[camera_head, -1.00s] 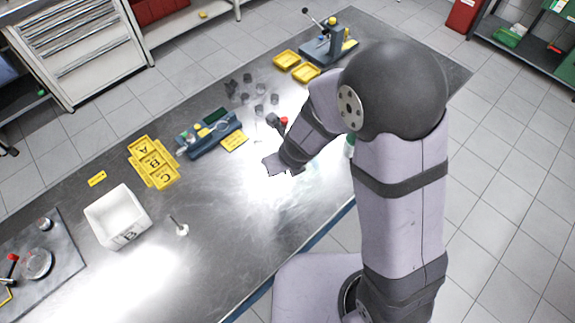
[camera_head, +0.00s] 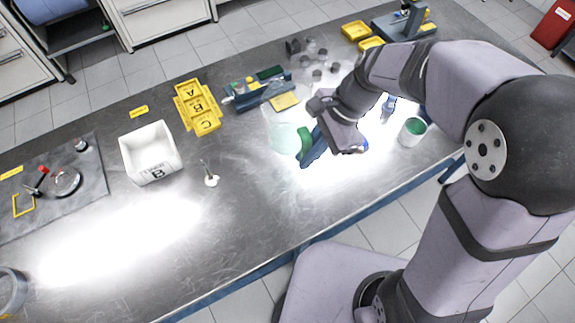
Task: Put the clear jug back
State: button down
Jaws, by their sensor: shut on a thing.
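The clear jug (camera_head: 284,137) shows as a faint, pale-green see-through shape near the middle of the bench, with a green part (camera_head: 304,146) on its right side that looks like its handle. My gripper (camera_head: 308,148) is shut at this green part, with a blue finger beside it. The jug's outline is hard to make out against the bright metal, and I cannot tell whether its base touches the bench.
A white cup with green inside (camera_head: 412,131) stands to the right, below my arm. A blue fixture (camera_head: 258,92), yellow trays A, B, C (camera_head: 198,108) and a white bin (camera_head: 151,153) lie left. A small white-based upright tool (camera_head: 211,181) stands nearer. The front-middle bench is clear.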

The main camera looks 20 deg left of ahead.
jog(key=shift+n, duration=0.5)
jog(key=shift+s+d+f+p, duration=0.1)
jog(key=shift+d+f+p, duration=0.1)
jog(key=shift+f, duration=1.4)
jog(key=shift+s+d+f+p, duration=0.1)
jog(key=shift+s+f+p, duration=0.1)
jog(key=shift+f, duration=1.45)
jog(key=shift+s+d+f+p, duration=0.1)
jog(key=shift+f+p, duration=0.1)
jog(key=shift+f, duration=1.4)
jog(key=shift+f, duration=0.1)
jog(key=c, duration=1.9)
grip_release()
jog(key=shift+w+d+r, duration=0.1)
jog(key=shift+w+r, duration=0.15)
jog(key=shift+r, duration=0.35)
jog(key=b+v, duration=0.2)
jog(key=v, duration=0.9)
